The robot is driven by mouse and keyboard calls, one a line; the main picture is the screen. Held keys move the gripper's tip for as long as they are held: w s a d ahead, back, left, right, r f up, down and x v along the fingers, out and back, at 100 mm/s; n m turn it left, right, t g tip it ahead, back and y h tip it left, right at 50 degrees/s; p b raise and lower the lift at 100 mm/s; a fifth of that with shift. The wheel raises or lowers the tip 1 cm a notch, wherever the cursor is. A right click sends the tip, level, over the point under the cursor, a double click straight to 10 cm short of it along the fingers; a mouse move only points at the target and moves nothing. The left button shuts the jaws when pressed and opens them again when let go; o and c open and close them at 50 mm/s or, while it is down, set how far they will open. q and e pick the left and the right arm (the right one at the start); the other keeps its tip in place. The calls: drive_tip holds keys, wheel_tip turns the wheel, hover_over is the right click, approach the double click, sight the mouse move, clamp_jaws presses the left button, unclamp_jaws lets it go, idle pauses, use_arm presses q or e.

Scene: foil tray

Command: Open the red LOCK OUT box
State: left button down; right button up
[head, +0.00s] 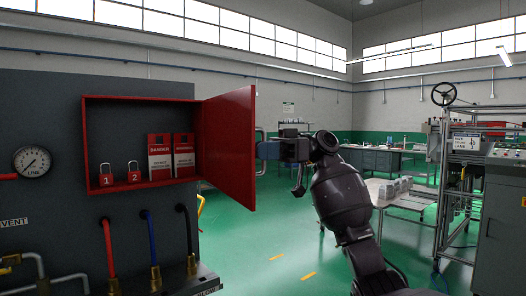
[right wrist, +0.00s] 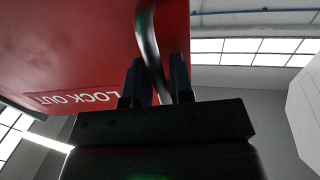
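The red LOCK OUT box (head: 133,99) is mounted on a dark grey panel at the left of the head view. Its door (head: 228,147) stands wide open, swung out to the right. Two red padlocks (head: 106,174) marked 1 and 2 and two DANGER tags (head: 160,157) are inside. My right gripper (head: 263,150) is at the outer face of the door. In the right wrist view its fingers (right wrist: 157,82) are on both sides of the curved metal door handle (right wrist: 148,40) and look closed on it. The lettering LOCK OUT shows there on the door. My left gripper is not in view.
Below the box, black, blue and red hoses (head: 152,250) rise from a ledge on the panel. A pressure gauge (head: 32,161) is left of the box. A table (head: 403,203) and a machine frame (head: 462,170) stand at the right. Green floor (head: 262,235) right of the panel is clear.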

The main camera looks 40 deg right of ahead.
drive_tip(key=shift+d, duration=0.1)
drive_tip(key=v, duration=1)
drive_tip(key=shift+d+b, duration=0.3)
drive_tip(key=shift+b, duration=0.05)
